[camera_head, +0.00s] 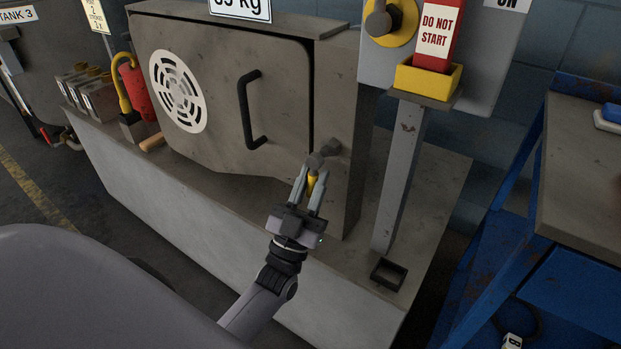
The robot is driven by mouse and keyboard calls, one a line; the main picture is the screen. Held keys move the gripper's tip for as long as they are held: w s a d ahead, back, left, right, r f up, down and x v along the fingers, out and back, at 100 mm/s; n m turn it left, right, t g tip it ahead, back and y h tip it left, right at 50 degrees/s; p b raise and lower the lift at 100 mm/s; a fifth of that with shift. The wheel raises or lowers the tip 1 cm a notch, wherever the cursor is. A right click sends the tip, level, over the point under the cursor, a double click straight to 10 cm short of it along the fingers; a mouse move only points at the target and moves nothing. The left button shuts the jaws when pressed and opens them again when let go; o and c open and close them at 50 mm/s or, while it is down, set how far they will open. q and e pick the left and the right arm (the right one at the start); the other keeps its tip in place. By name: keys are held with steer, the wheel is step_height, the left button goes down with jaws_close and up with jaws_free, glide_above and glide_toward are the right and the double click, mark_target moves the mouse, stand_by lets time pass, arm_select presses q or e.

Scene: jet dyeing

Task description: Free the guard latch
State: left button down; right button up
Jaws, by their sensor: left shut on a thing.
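The guard is a worn grey door (225,85) with a round white vent and a black bar handle; it looks closed, with a dark gap along its right edge. The guard latch (330,147), a small dark grey fitting, sits on the frame at the lower right of the door. My left gripper (312,178) is right below the latch, its fingers pointing up and shut on a small yellow part (312,181). This yellow part meets the dark fitting and looks like the latch's handle. The fingers hide some of it. My right gripper is not in view.
A blue-framed bench (585,185) stands at right.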

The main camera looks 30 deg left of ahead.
arm_select(q)
steer(key=shift+d+f+n+y, duration=0.1)
steer(key=shift+d+n+y, duration=0.05)
steer(key=shift+n+y, duration=0.85)
steer(key=shift+d+n+g+y, duration=0.1)
steer(key=shift+n+g+y, duration=0.2)
steer(key=shift+n+y, duration=0.15)
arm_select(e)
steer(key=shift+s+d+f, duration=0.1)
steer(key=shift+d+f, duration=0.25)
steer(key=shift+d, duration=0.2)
arm_select(q)
steer(key=c, duration=1)
jaws_free()
steer(key=shift+c, duration=0.2)
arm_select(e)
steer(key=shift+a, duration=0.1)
